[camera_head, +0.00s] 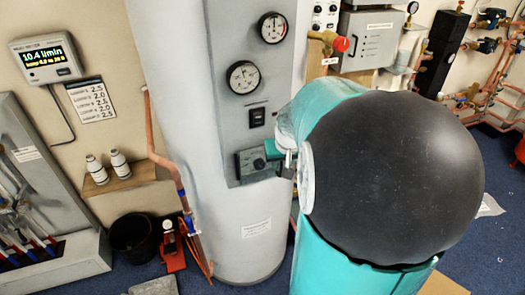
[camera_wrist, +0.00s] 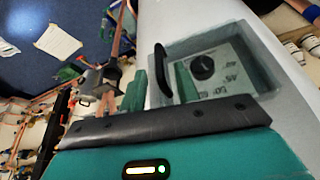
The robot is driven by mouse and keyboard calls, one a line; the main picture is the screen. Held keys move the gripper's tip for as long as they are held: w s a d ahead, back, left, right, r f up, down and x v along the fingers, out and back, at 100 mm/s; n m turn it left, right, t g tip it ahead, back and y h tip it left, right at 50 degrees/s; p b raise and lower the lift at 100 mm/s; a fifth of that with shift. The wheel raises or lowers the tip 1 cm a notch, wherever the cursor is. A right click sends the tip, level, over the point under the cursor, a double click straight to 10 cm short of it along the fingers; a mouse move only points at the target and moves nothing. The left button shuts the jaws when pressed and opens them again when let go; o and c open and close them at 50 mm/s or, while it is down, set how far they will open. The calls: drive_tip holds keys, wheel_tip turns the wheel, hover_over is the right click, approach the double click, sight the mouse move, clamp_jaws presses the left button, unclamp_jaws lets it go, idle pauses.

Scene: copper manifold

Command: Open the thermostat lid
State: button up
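The thermostat (camera_head: 250,166) is a grey box with a dial, low on the front of the tall grey-white tank. In the wrist view the thermostat face (camera_wrist: 215,75) shows a round black dial inside a framed, see-through front that looks shut. A black bar handle (camera_wrist: 161,68) stands at the left edge of that front. My gripper (camera_head: 272,149) is at the right side of the thermostat in the head view. In the wrist view my gripper's green fingers (camera_wrist: 161,88) look apart, with the handle between or just beyond them. Contact with the handle cannot be told.
Two round gauges (camera_head: 243,77) and a black switch (camera_head: 257,118) sit above the thermostat on the tank (camera_head: 242,220). A copper pipe (camera_head: 165,160) runs along the tank's left. A small shelf with white bottles (camera_head: 97,170) is further left.

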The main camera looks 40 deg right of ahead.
drive_tip(key=shift+w+f, duration=0.25)
drive_tip(key=shift+f, duration=0.3)
drive_tip(key=shift+c, duration=0.2)
clamp_jaws()
